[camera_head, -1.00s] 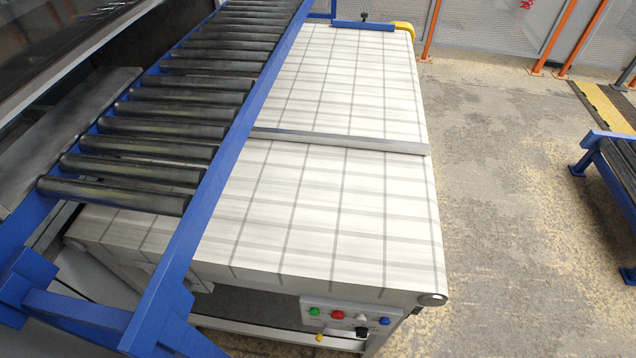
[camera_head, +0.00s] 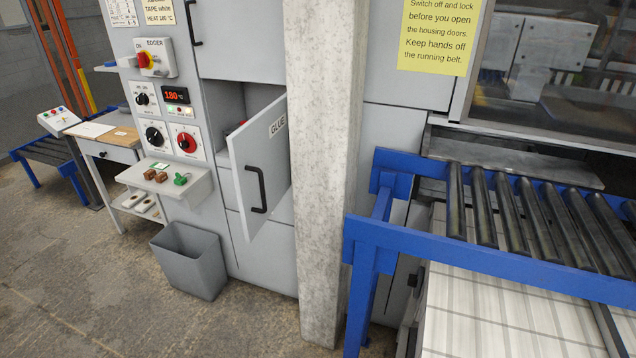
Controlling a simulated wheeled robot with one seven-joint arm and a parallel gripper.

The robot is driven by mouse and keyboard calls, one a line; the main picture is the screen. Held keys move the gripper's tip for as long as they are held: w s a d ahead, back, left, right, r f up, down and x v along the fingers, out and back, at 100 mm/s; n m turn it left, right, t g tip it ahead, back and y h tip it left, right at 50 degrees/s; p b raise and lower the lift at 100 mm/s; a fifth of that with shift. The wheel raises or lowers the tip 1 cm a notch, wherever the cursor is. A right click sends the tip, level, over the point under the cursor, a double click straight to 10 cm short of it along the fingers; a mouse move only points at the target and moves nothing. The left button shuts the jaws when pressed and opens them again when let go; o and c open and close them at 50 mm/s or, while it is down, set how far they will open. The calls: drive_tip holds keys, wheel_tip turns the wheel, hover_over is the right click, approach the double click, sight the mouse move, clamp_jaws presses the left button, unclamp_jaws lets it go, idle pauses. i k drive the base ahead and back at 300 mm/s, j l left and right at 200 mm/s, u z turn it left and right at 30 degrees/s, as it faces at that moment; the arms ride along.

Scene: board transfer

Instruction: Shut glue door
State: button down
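The glue door (camera_head: 262,166) is a light grey panel with a black bar handle (camera_head: 255,190) and a "GLUE" label at its upper right. It stands ajar, swung out from the grey machine cabinet (camera_head: 240,45). Behind it the open compartment (camera_head: 228,108) shows, with a small red thing partly hidden by the door's edge. My gripper is not in view.
A concrete pillar (camera_head: 321,170) stands just right of the door. A grey bin (camera_head: 188,262) sits on the floor below left. A small shelf (camera_head: 165,180) juts from the cabinet. The blue roller conveyor (camera_head: 480,262) fills the right. Floor at lower left is clear.

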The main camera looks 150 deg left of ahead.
sight(260, 156)
drive_tip(key=i+u, duration=0.1)
drive_tip(key=i, duration=0.7)
drive_tip(key=z, duration=0.85)
drive_tip(key=j+z, duration=0.1)
drive_tip(key=z, duration=0.7)
drive_tip(key=j+z, duration=0.1)
drive_tip(key=z, duration=2.4)
drive_tip(key=k+z, duration=0.1)
drive_tip(key=z, duration=1.55)
drive_tip(key=k+z, duration=0.1)
drive_tip(key=z, duration=0.75)
drive_tip(key=i+j+u, duration=0.55)
drive_tip(key=i+l+z, duration=0.1)
drive_tip(key=i, duration=0.95)
drive_tip(key=i+l+u, duration=0.7)
drive_tip(key=k, duration=0.05)
